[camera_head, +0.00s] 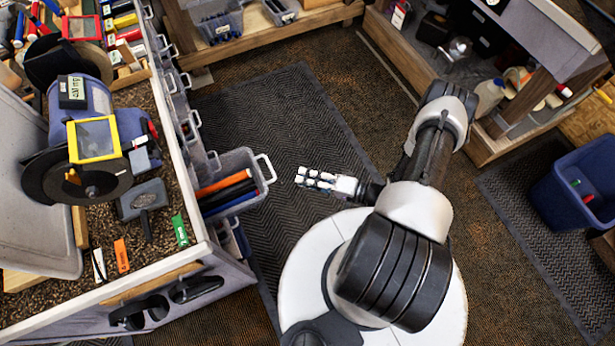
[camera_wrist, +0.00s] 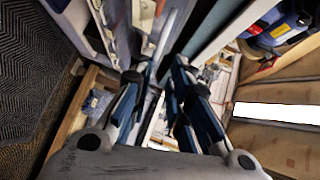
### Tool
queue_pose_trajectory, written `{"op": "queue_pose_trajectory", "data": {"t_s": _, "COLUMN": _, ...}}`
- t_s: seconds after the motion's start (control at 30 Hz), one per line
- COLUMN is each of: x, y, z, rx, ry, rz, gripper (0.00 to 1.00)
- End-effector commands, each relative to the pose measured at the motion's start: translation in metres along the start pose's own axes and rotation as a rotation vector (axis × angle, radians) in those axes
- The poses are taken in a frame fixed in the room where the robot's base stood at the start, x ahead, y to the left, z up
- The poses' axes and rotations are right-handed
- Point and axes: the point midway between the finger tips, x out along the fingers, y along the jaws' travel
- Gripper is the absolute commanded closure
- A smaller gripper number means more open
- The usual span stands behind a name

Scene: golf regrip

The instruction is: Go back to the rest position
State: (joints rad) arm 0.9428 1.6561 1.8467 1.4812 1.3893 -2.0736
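My gripper (camera_head: 303,178) hangs over the dark mat in the head view, just right of the grey bin on the bench's side. It points left, and my arm is bent above my round white base. In the wrist view its two dark blue fingers (camera_wrist: 155,85) stand apart, with a gap between the tips. I see nothing held between them. The view past the fingers is cluttered and partly hidden by them.
A workbench with a grinder (camera_head: 95,120) stands at left. A grey bin (camera_head: 245,160) with coloured grips juts from its side. Shelves (camera_head: 525,110) and a blue tub (camera_head: 575,185) are at right. The dark mat (camera_head: 285,110) between is clear floor.

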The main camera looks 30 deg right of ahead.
Motion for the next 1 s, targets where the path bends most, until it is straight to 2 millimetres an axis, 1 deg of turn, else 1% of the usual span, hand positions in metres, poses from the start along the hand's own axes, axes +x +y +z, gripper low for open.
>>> {"op": "queue_pose_trajectory", "data": {"t_s": 0.4, "x": 0.001, "y": -0.001, "z": -0.001, "rx": -0.001, "ry": -0.002, "rz": 0.000, "gripper": 0.83}}
{"op": "queue_pose_trajectory", "data": {"t_s": 0.47, "x": 0.001, "y": -0.004, "z": -0.003, "rx": -0.003, "ry": -0.013, "rz": -0.001, "gripper": 0.83}}
{"op": "queue_pose_trajectory", "data": {"t_s": 0.53, "x": 0.002, "y": -0.014, "z": -0.008, "rx": -0.008, "ry": -0.044, "rz": -0.001, "gripper": 0.83}}
{"op": "queue_pose_trajectory", "data": {"t_s": 0.57, "x": 0.002, "y": -0.020, "z": -0.010, "rx": -0.010, "ry": -0.066, "rz": -0.001, "gripper": 0.83}}
{"op": "queue_pose_trajectory", "data": {"t_s": 0.67, "x": 0.005, "y": -0.051, "z": -0.020, "rx": -0.016, "ry": -0.165, "rz": 0.004, "gripper": 0.83}}
{"op": "queue_pose_trajectory", "data": {"t_s": 0.7, "x": 0.006, "y": -0.067, "z": -0.023, "rx": -0.019, "ry": -0.214, "rz": 0.011, "gripper": 0.83}}
{"op": "queue_pose_trajectory", "data": {"t_s": 0.77, "x": 0.008, "y": -0.090, "z": -0.026, "rx": -0.023, "ry": -0.290, "rz": 0.028, "gripper": 0.83}}
{"op": "queue_pose_trajectory", "data": {"t_s": 0.8, "x": 0.009, "y": -0.105, "z": -0.026, "rx": -0.025, "ry": -0.340, "rz": 0.042, "gripper": 0.83}}
{"op": "queue_pose_trajectory", "data": {"t_s": 0.87, "x": 0.010, "y": -0.127, "z": -0.026, "rx": -0.031, "ry": -0.413, "rz": 0.069, "gripper": 0.83}}
{"op": "queue_pose_trajectory", "data": {"t_s": 0.9, "x": 0.010, "y": -0.142, "z": -0.026, "rx": -0.035, "ry": -0.458, "rz": 0.090, "gripper": 0.83}}
{"op": "queue_pose_trajectory", "data": {"t_s": 0.97, "x": 0.010, "y": -0.163, "z": -0.023, "rx": -0.045, "ry": -0.525, "rz": 0.127, "gripper": 0.83}}
{"op": "queue_pose_trajectory", "data": {"t_s": 1.0, "x": 0.009, "y": -0.177, "z": -0.021, "rx": -0.052, "ry": -0.567, "rz": 0.153, "gripper": 0.83}}
